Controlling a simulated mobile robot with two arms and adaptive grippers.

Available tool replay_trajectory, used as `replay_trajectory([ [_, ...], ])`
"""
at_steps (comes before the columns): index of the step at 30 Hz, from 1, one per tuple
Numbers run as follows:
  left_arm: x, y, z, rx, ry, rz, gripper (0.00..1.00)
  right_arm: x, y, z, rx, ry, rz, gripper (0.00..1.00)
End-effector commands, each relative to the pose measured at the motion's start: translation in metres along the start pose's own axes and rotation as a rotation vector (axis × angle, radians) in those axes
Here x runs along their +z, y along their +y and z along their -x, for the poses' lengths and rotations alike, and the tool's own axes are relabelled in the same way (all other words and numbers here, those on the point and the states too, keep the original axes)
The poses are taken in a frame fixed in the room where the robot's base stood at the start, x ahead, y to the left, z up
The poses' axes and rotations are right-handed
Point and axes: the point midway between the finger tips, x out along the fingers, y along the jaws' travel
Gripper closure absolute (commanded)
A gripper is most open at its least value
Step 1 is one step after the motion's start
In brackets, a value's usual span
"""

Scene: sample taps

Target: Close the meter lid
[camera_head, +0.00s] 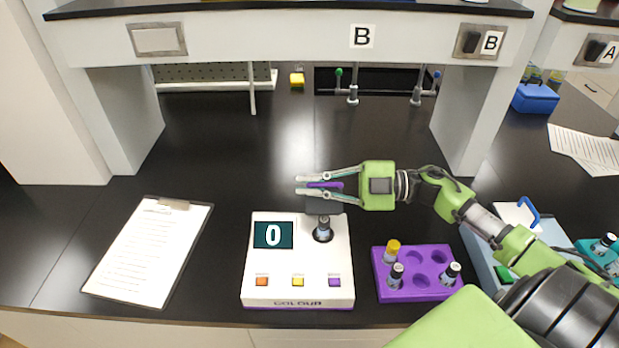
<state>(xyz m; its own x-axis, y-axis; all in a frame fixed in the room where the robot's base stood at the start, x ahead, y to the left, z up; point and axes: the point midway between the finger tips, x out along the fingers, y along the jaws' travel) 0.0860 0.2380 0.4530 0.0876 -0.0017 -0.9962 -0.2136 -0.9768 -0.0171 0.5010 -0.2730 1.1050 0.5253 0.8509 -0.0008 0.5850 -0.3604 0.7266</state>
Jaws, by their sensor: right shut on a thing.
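The white colour meter (300,262) stands near the front edge of the bench, with a display reading 0. Its dark lid (322,206) stands open behind the well, with a purple tab (325,185) on top. A dark-capped vial (323,227) sits upright in the well, in front of the lid. My right gripper (304,185) reaches in from the right and is shut on the lid's purple tab, one finger on each side of it. My left gripper is not in view.
A purple rack (418,287) with several vials stands right of the meter, below my right arm. A clipboard (148,250) lies at left. A blue-and-white tray (481,262) is at right. The bench behind the meter is clear up to the taps (353,92).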

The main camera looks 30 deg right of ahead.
Motion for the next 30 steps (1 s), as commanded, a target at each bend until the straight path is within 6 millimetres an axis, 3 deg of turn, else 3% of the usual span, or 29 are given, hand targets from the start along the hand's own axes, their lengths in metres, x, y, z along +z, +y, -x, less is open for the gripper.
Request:
replay_trajectory([
  [7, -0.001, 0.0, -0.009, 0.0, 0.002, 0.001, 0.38, -0.013, -0.03, 0.0, 0.006, 0.004, 0.238, 1.0],
  [18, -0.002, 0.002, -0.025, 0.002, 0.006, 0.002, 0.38, -0.017, -0.076, 0.0, 0.006, 0.004, 0.567, 1.0],
  [30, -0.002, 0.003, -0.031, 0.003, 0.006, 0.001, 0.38, -0.012, -0.106, 0.0, 0.003, 0.003, 0.555, 1.0],
])
